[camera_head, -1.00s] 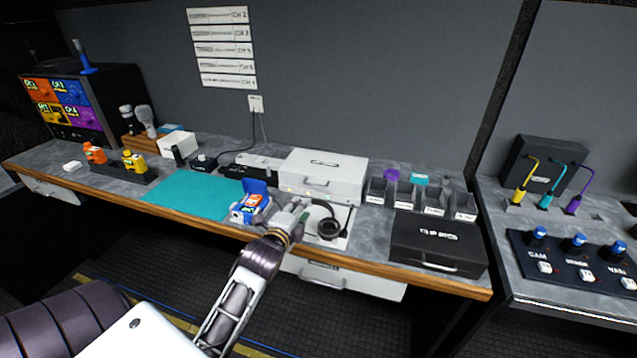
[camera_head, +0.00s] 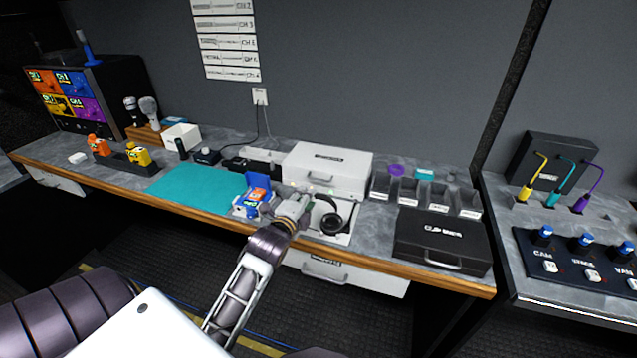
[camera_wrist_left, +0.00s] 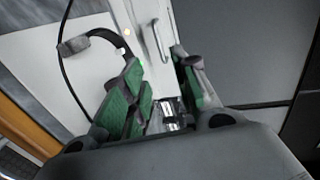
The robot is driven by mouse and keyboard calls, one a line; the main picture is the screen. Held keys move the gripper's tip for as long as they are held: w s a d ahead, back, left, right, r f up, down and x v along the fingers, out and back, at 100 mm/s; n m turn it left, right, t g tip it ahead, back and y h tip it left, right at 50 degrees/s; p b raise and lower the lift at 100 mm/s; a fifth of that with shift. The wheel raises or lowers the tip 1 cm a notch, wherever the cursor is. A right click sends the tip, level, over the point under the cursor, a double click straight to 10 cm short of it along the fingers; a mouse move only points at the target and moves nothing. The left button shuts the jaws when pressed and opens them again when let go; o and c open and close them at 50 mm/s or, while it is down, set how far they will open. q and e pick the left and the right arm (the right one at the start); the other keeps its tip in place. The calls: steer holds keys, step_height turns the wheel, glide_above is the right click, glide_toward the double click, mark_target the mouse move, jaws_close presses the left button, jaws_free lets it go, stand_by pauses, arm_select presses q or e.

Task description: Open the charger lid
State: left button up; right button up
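My left gripper (camera_head: 303,203) is in front of the case's left part, by the headphones. In the left wrist view its green-padded fingers (camera_wrist_left: 160,78) are apart, with nothing clearly held; contact with the handle cannot be told. My right gripper is not in view.
Black headphones (camera_head: 331,222) lie on a white surface close right of my gripper. A blue holder (camera_head: 241,209) with an orange-and-blue item is close left, beside a teal mat (camera_head: 190,188). Grey bins (camera_head: 410,190) and a black case (camera_head: 441,240) are to the right.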

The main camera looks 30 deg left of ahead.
arm_select(q)
steer(key=shift+x, duration=3.1)
glide_toward(327, 168)
steer(key=shift+w+a+f, duration=0.3)
steer(key=shift+w+f, duration=0.1)
steer(key=shift+f, duration=0.3)
steer(key=shift+w+a+f, duration=0.25)
steer(key=shift+w+f, duration=0.2)
steer(key=shift+f, duration=0.3)
steer(key=shift+w, duration=0.35)
steer(key=shift+w+a+f, duration=0.1)
steer(key=shift+c, duration=0.4)
jaws_close()
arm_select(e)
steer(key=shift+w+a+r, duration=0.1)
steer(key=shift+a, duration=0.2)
